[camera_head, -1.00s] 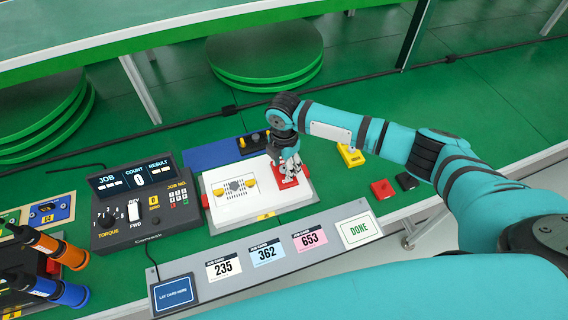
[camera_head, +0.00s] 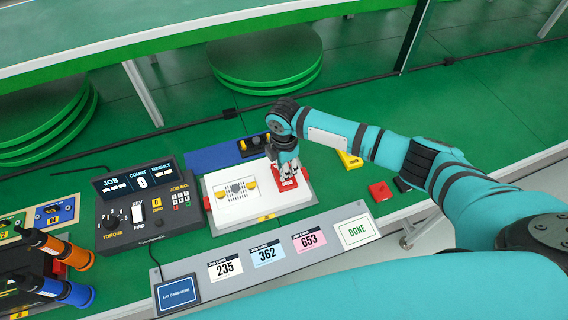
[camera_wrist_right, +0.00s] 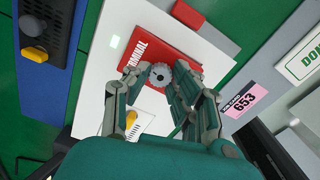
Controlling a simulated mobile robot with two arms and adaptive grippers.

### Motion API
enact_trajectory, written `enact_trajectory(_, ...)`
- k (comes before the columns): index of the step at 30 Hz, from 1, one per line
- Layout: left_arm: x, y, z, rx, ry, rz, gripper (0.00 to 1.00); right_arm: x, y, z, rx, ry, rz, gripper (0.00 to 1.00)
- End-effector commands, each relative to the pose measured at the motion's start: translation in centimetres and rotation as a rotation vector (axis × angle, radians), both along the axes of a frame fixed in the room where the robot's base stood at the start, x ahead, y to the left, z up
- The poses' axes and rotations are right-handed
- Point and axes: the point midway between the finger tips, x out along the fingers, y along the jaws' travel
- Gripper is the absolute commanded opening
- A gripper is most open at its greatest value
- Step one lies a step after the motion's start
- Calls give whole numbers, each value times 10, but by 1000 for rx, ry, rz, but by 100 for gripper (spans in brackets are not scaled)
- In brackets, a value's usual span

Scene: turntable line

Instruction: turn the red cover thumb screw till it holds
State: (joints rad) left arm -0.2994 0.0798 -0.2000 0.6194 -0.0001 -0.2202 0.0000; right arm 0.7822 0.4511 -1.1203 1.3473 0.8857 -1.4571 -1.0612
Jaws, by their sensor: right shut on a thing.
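The red cover (camera_head: 285,186), marked "TERMINAL" in the right wrist view (camera_wrist_right: 160,46), lies on the right part of a white unit (camera_head: 232,210). A grey, notched round thumb screw (camera_wrist_right: 159,75) sits on the cover. My right gripper (camera_wrist_right: 162,74) points down over the cover with its fingertips on both sides of the screw, shut on it. In the head view, my right gripper (camera_head: 287,172) hides the screw. My left gripper is not in view.
A controller box (camera_head: 150,205) stands left of the unit. Job cards (camera_head: 267,252) and a DONE plate (camera_head: 357,231) lie in front. A red block (camera_head: 380,191) and a yellow block (camera_head: 349,159) lie to the right.

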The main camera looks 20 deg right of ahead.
Motion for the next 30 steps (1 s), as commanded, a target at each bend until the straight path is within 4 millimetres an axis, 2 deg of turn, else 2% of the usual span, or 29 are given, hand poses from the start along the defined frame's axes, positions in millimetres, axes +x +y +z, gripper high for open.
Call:
enact_trajectory(1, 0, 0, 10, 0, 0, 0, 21, -1, 0, 5, 0, 2, -42, 0)
enact_trajectory(3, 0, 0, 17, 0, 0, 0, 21, -1, 0, 5, 0, 3, -108, 0)
enact_trajectory(15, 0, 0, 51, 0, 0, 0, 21, -1, 1, 4, 0, 2, -483, 0)
enact_trajectory(24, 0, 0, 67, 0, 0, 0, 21, -1, 0, 3, 0, 2, -707, 0)
enact_trajectory(30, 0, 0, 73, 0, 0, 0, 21, 0, 1, 2, 0, 1, -798, 0)
